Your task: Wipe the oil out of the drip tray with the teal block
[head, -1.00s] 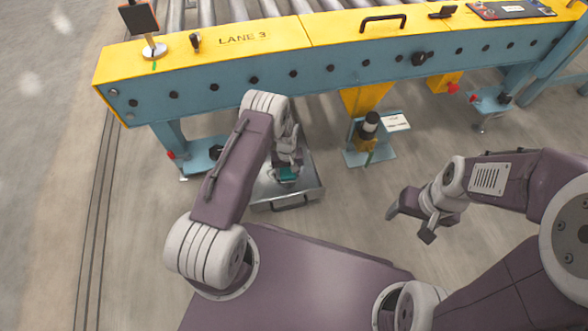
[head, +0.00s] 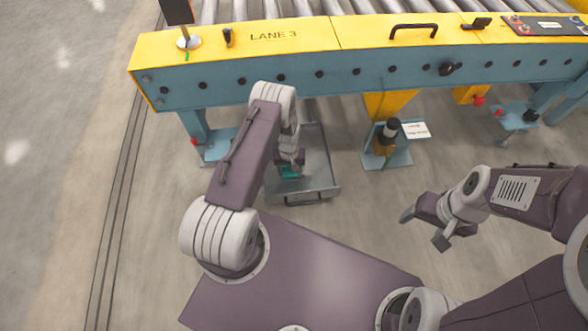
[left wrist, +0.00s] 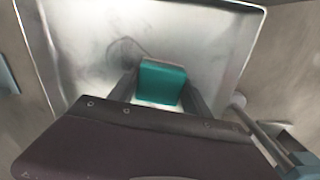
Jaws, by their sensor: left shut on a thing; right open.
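The drip tray (head: 318,160) is a shallow grey metal pan on the floor beneath the conveyor's near side, with a handle at its front edge. In the left wrist view its floor (left wrist: 95,45) shows faint dark smears and a thin curved dark line behind the block. The teal block (left wrist: 162,82) is between the fingers of my left gripper (left wrist: 166,92), inside the tray. The block also shows in the head view (head: 289,173), partly hidden by my left arm. I cannot tell whether it touches the tray floor. My right gripper (head: 424,226) is open and empty, to the right of the tray.
The yellow and blue LANE 3 conveyor (head: 300,75) runs across the back, above the tray. A blue stand with a dark-capped bottle (head: 387,135) and a white card (head: 416,130) is right of the tray. Floor in front of that stand is clear.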

